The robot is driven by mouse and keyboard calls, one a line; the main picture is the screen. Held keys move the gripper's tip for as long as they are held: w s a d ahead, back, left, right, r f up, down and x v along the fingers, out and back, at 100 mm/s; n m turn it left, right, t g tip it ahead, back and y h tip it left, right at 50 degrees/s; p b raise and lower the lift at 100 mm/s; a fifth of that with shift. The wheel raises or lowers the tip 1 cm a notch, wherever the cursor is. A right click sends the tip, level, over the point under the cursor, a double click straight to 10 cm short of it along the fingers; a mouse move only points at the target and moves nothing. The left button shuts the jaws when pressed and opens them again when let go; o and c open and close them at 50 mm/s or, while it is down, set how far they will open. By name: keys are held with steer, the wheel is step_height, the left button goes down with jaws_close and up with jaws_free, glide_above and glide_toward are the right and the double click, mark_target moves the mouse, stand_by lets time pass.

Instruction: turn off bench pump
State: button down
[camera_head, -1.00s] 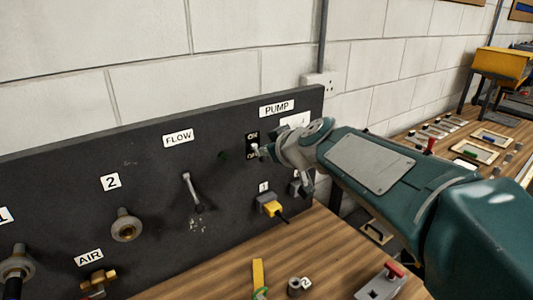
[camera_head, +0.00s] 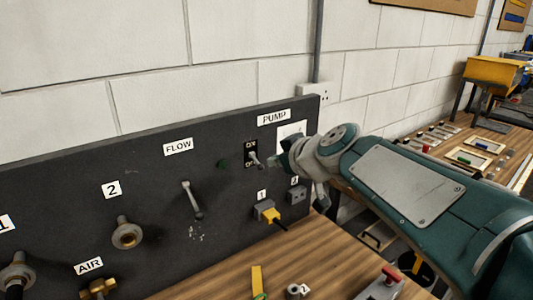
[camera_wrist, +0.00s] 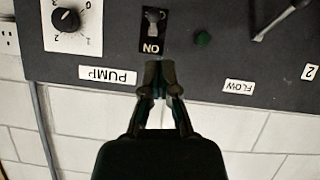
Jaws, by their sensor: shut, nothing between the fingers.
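The PUMP switch (camera_head: 251,154) is a toggle on a black plate with ON at its top, on the dark panel (camera_head: 90,165). Its metal lever (camera_head: 256,162) slopes down from the plate. In the upside-down wrist view, the lever (camera_wrist: 153,17) lies toward the end away from the ON mark. My gripper (camera_head: 287,161) is shut and empty, just right of the switch and apart from it in the head view. In the wrist view, its fingertips (camera_wrist: 158,72) are by the ON end of the plate, with the lever beyond them.
A dark green lamp (camera_head: 223,164) and a FLOW lever (camera_head: 191,199) are left of the switch. A dial (camera_wrist: 66,19) on a white plate is on its other side. A yellow plug (camera_head: 267,212) sits below, above the wooden bench (camera_head: 230,262).

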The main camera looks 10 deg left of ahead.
steer(key=s+d+f, duration=0.2)
steer(key=s+d, duration=0.2)
steer(key=shift+d+f, duration=0.2)
steer(key=shift+f, duration=0.05)
steer(key=shift+s, duration=0.1)
